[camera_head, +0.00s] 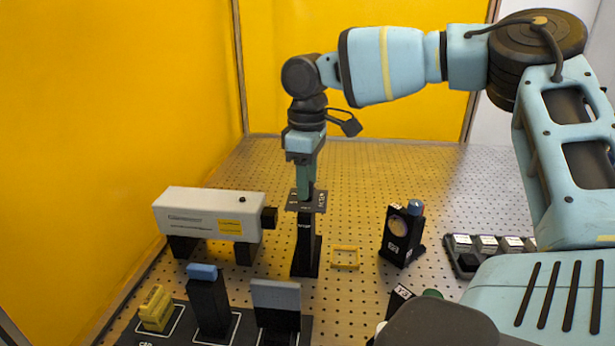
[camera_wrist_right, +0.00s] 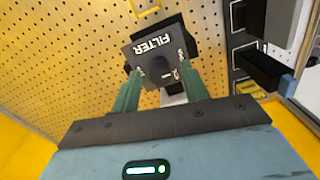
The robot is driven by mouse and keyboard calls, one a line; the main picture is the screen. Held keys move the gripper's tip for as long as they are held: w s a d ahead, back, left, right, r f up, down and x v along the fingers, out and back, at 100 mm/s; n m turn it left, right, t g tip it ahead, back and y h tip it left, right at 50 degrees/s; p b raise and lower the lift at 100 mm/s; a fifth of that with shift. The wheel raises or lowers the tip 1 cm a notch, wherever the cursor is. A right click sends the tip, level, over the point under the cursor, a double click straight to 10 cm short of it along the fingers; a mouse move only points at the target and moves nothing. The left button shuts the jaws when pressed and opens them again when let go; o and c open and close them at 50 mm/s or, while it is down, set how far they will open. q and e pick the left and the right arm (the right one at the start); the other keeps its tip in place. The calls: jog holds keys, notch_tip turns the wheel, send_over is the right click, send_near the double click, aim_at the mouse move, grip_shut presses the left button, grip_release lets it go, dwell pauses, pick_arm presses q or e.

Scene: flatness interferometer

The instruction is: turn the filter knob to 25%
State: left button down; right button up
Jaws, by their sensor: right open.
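The filter mount (camera_head: 304,248) is a black upright post with a dark plate (camera_head: 318,203) on top, standing right of the white laser box. In the right wrist view the plate shows the word FILTER (camera_wrist_right: 152,46) and small white scale marks. My right gripper (camera_head: 306,193) points straight down over this plate. The knob's setting is not readable. My left gripper is not in view.
A white laser box (camera_head: 195,212) stands at left. A small yellow frame (camera_head: 345,257) lies right of the post. A black mount with a round optic (camera_head: 401,235) stands further right. A black tray (camera_head: 230,322) with several blocks lies in front. Yellow panels enclose the perforated table.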

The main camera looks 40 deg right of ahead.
jog(key=shift+c, duration=0.4)
grip_shut()
